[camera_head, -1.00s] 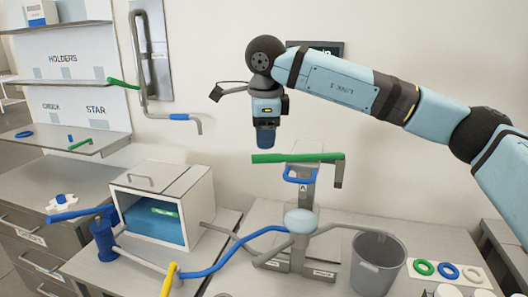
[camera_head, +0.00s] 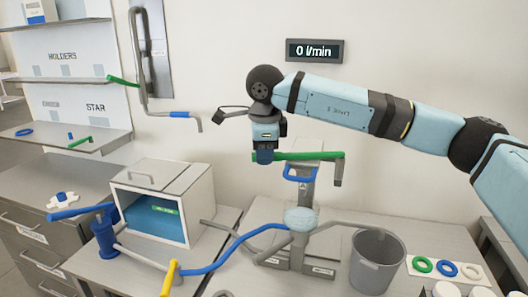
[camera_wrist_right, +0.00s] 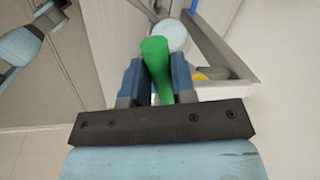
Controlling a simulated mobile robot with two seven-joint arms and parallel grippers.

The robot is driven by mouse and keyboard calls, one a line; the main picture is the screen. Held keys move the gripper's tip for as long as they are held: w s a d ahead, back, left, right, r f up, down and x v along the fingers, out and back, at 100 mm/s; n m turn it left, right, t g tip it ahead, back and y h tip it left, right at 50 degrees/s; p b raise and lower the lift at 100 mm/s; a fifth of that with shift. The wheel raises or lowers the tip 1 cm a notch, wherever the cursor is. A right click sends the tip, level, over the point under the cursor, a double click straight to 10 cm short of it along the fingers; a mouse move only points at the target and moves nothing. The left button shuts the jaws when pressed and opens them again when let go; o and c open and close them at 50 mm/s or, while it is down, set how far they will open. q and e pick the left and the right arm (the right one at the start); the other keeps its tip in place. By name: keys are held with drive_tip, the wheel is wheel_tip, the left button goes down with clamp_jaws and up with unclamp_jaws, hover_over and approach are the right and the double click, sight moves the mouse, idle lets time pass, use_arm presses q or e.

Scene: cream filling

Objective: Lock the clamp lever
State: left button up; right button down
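The clamp lever is a green bar (camera_head: 312,156) at the top of the grey stand (camera_head: 308,200). It lies nearly level, with a short grey arm hanging from its right end. In the right wrist view the green bar (camera_wrist_right: 157,62) runs between the two blue fingers (camera_wrist_right: 157,85). The fingers sit close on both sides of it; whether they press on it is unclear. My left gripper is not in view.
A blue handle (camera_head: 300,173) and a pale round part (camera_head: 300,219) are on the stand below the lever. A grey bin (camera_head: 378,262) stands at its right, and an open white box (camera_head: 195,200) at its left. A wall display (camera_head: 315,51) reads 0 l/min.

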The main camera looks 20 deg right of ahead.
drive_tip(key=shift+w+d, duration=0.1)
drive_tip(key=shift+w, duration=0.3)
drive_tip(key=w+d+m, duration=0.1)
drive_tip(key=w+m, duration=0.1)
drive_tip(key=w, duration=0.1)
drive_tip(key=w+d+m, duration=0.1)
drive_tip(key=w+m, duration=0.1)
drive_tip(key=shift+w+d+r+h, duration=0.1)
drive_tip(key=shift+w+d+h, duration=0.05)
drive_tip(key=shift+d+h, duration=0.15)
drive_tip(key=c, duration=0.9)
unclamp_jaws()
drive_tip(key=shift+w, duration=0.1)
drive_tip(key=shift+c, duration=0.2)
drive_tip(key=b+v, duration=0.1)
drive_tip(key=v, duration=1.2)
drive_tip(key=shift+r, duration=0.35)
